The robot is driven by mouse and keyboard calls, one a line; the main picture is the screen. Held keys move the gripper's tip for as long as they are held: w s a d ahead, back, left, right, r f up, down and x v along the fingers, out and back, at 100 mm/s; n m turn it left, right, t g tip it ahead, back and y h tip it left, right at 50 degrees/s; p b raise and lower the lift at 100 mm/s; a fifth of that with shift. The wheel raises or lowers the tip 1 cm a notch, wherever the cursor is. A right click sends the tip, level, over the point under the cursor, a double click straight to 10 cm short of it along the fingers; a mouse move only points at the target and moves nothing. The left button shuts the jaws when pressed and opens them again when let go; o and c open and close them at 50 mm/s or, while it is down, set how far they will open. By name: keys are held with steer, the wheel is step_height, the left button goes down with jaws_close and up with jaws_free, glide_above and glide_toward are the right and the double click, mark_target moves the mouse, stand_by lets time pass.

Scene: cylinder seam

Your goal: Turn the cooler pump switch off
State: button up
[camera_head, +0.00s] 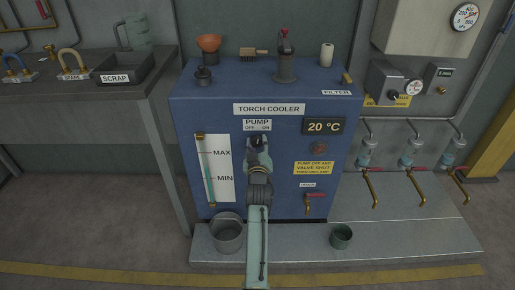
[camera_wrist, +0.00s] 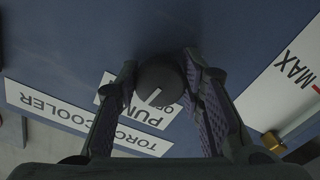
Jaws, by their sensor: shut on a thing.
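The pump switch is a round dark knob (camera_wrist: 160,82) with a white pointer line. It sits on the blue torch cooler front (camera_head: 290,205), just under the PUMP label (camera_head: 257,124) with OFF at left and ON at right. My gripper (camera_wrist: 160,88) has one finger on each side of the knob and is shut on it. In the wrist view the label appears roughly upside down, and the pointer line slants to the lower left, seemingly toward the ON side. In the head view my gripper (camera_head: 258,145) hides most of the knob.
A level gauge (camera_head: 222,170) is left of my gripper. A temperature display (camera_head: 323,126), yellow warning label (camera_head: 313,168) and drain tap (camera_head: 314,200) are to the right. A metal bucket (camera_head: 227,237) and green cup (camera_head: 341,237) stand below, either side of my arm.

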steer(key=n+b, duration=0.1)
steer(key=n, duration=0.3)
steer(key=shift+d+n, duration=0.1)
steer(key=shift+n, duration=0.2)
steer(key=n, duration=0.4)
steer(key=shift+r, duration=0.1)
steer(key=shift+n, duration=0.3)
steer(key=o, duration=1.2)
steer(key=shift+s, duration=0.1)
steer(key=s, duration=1.1)
steer(key=shift+s, duration=0.4)
